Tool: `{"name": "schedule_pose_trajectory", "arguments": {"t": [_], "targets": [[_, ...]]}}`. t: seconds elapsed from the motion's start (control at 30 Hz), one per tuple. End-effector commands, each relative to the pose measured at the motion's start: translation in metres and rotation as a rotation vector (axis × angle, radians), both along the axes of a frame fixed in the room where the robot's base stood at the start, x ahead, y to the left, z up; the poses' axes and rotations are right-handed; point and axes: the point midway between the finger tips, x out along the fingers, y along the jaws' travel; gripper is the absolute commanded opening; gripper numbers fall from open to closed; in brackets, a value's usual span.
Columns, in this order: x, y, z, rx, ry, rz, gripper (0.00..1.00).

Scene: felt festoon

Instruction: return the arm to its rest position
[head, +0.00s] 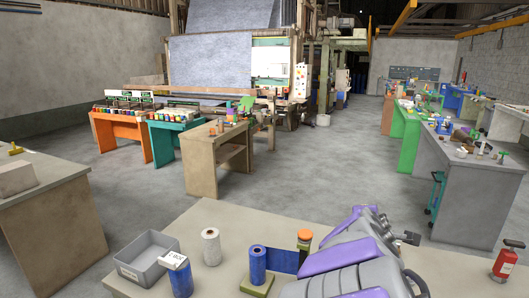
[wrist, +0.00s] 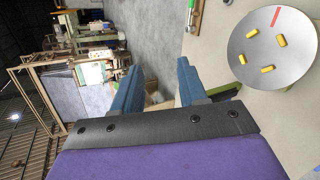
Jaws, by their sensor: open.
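My gripper (wrist: 159,66) shows in the wrist view with its two blue fingers apart and nothing between them. Beyond the fingers are the grey floor and part of a table top. My purple and grey arm (head: 340,258) shows in the head view, low over the right part of the near table (head: 222,279). The fingertips cannot be made out in that view. The wrist view is turned on its side.
A grey bin (head: 140,272), a white spool (head: 211,247), blue rolls (head: 258,265) and an orange-topped post (head: 305,236) stand left of my arm. A round grey disc (wrist: 262,52) with yellow pieces lies beside my gripper. A red extinguisher (head: 505,263) is at far right.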

Motion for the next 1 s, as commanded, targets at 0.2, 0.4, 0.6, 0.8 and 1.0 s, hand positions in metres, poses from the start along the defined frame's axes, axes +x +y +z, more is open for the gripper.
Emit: {"name": "schedule_pose_trajectory", "arguments": {"t": [0.2,0.4,0.6,0.8,1.0], "targets": [[-0.134,-0.009,-0.068,0.527,0.103,-0.494,0.42],[-0.251,0.038,-0.123,0.848,0.283,-0.877,0.42],[-0.344,0.090,-0.147,0.986,0.474,-1.154,0.42],[-0.384,0.112,-0.152,1.009,0.564,-1.271,0.42],[-0.386,0.113,-0.152,1.010,0.568,-1.276,0.42]]}}
